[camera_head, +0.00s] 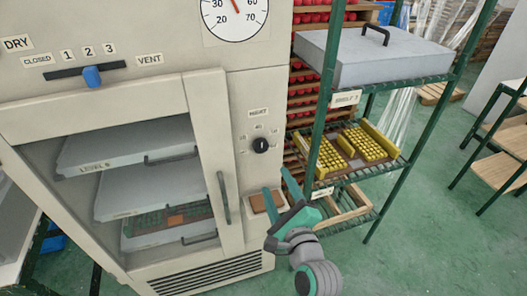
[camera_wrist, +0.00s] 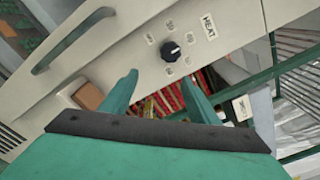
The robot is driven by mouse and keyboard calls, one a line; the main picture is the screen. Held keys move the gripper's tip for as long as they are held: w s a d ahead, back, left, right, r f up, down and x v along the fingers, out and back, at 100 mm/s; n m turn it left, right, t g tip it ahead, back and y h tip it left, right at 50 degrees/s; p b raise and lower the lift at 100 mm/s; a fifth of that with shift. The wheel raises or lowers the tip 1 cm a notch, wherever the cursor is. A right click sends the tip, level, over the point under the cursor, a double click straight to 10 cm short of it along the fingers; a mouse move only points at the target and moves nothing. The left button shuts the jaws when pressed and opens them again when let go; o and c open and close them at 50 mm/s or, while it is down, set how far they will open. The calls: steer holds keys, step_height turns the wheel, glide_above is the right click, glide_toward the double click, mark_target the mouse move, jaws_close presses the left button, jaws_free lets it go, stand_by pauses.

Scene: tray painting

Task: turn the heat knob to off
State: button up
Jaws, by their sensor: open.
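The heat knob (camera_head: 261,145) is a small dark round knob on the cream front panel of the drying cabinet, right of its door. In the wrist view the knob (camera_wrist: 171,50) sits under a HEAT label (camera_wrist: 208,25), with small marks around it too blurred to read. Which mark the knob points to I cannot tell. My gripper (camera_head: 277,182) has green fingers spread apart with nothing between them. It is below the knob and apart from it. In the wrist view the fingertips (camera_wrist: 158,80) lie either side of and below the knob.
A brown square pad (camera_head: 265,202) is on the panel below the knob. The cabinet door handle (camera_head: 224,198) stands out to the left. A green-framed shelf rack (camera_head: 326,95) with yellow items (camera_head: 372,139) and a grey case (camera_head: 375,57) stands close on the right.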

mark_target(262, 149)
steer(key=shift+m+y, duration=0.3)
steer(key=shift+y, duration=0.2)
steer(key=r+x, duration=0.1)
steer(key=x, duration=0.3)
steer(key=r+x, duration=0.1)
steer(key=x, duration=0.6)
steer(key=shift+w+a+r, duration=0.15)
steer(key=shift+w+r, duration=0.15)
steer(key=shift+r, duration=0.1)
steer(key=c, duration=1)
